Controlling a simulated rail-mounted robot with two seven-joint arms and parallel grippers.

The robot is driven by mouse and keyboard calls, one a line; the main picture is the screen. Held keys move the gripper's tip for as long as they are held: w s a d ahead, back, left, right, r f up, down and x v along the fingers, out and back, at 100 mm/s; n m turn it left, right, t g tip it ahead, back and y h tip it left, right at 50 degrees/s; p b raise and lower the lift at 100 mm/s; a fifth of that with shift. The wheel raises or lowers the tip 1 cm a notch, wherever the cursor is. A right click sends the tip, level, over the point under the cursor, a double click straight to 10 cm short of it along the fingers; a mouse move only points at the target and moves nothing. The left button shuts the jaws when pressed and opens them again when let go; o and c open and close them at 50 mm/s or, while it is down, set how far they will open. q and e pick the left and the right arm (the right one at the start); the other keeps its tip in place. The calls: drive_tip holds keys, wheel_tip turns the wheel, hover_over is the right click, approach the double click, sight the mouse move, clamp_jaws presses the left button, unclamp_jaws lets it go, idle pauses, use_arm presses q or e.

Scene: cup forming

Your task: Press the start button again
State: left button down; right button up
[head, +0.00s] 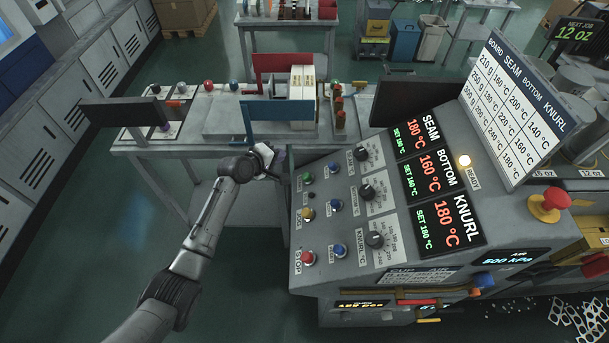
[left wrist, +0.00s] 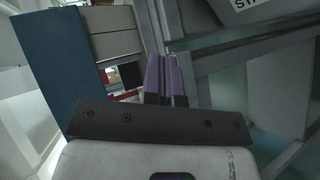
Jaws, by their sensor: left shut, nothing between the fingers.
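The sloped control panel (head: 325,230) carries a green button (head: 307,179) at its upper left, beside the START label. The red stop button (head: 308,258) is lower on the same column. My left gripper (head: 277,165) is at the panel's upper left edge, just left of the green button and apart from it. In the left wrist view its purple fingers (left wrist: 166,80) are together with nothing between them. A label cut off after "STA" (left wrist: 245,5) shows at that view's top edge; the button itself does not show there. My right gripper is in neither view.
Yellow (head: 308,213) and blue (head: 337,206) buttons and several black knobs (head: 367,192) crowd the panel. Displays (head: 432,178) read 180, 160 and 180 °C. The ready lamp (head: 464,160) is lit. A red emergency stop (head: 549,203) stands at right. A workbench (head: 190,143) lies behind my gripper.

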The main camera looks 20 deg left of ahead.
sight(307, 177)
use_arm(q)
drive_tip(key=shift+f, duration=0.1)
drive_tip(key=shift+w+d+f+b, duration=0.25)
drive_tip(key=shift+d+f+b, duration=0.55)
drive_tip(key=shift+f+b, duration=0.3)
drive_tip(key=shift+w+d+f+b, duration=0.2)
drive_tip(key=shift+d+f+b, duration=0.7)
drive_tip(key=shift+f, duration=0.3)
drive_tip(key=shift+w+d+f+b, duration=0.25)
drive_tip(key=shift+d+f+b, duration=0.5)
drive_tip(key=shift+f+b, duration=0.4)
drive_tip(key=shift+w+d+f, duration=0.1)
drive_tip(key=shift+d+f, duration=0.15)
drive_tip(key=shift+f, duration=0.1)
drive_tip(key=shift+d+f, duration=0.1)
drive_tip(key=shift+f, duration=0.05)
